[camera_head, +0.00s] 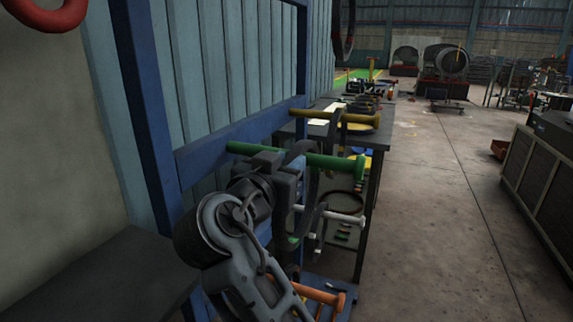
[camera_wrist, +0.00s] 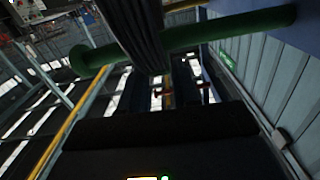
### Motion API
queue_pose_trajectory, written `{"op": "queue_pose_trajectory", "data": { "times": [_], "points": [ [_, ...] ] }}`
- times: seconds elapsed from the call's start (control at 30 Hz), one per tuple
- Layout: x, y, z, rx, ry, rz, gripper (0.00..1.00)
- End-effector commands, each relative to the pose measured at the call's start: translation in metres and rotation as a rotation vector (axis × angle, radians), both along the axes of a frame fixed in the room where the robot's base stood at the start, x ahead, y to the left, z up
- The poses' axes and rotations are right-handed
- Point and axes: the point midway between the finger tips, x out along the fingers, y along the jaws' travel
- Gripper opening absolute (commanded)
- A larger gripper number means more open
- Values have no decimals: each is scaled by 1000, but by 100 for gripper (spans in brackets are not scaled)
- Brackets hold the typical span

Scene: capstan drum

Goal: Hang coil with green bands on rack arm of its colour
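The green rack arm (camera_head: 335,161) sticks out from the blue rack (camera_head: 235,133) to the right and ends in a round knob. A dark coil (camera_head: 313,185) with a bit of green band (camera_head: 292,241) low on it hangs at this arm, its top above the arm and one side crossing in front. I cannot tell for sure whether it encircles the arm. My gripper (camera_head: 290,178) is at the coil, close to the green arm; its fingers are hidden. In the wrist view the dark strands (camera_wrist: 138,30) cross in front of the green arm (camera_wrist: 215,32).
A yellow rack arm (camera_head: 335,117) is above, a white one (camera_head: 335,215) below, and an orange one (camera_head: 318,293) lower still. A red ring (camera_head: 45,15) shows at upper left. A dark table (camera_head: 375,140) with items stands behind the rack.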

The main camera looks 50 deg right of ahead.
Motion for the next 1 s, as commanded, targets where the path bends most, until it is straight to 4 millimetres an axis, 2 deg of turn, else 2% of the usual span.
{"op": "queue_pose_trajectory", "data": {
  "times": [0.03,0.27,0.57,0.67,0.83,1.0],
  "points": [
    [0,0,0,0,1,0,37],
    [0,0,-1,1,1,0,58],
    [0,0,1,3,3,0,58],
    [0,0,11,3,0,0,58],
    [0,0,44,2,-6,0,58],
    [-25,-27,61,2,-2,-4,58]
  ]
}}
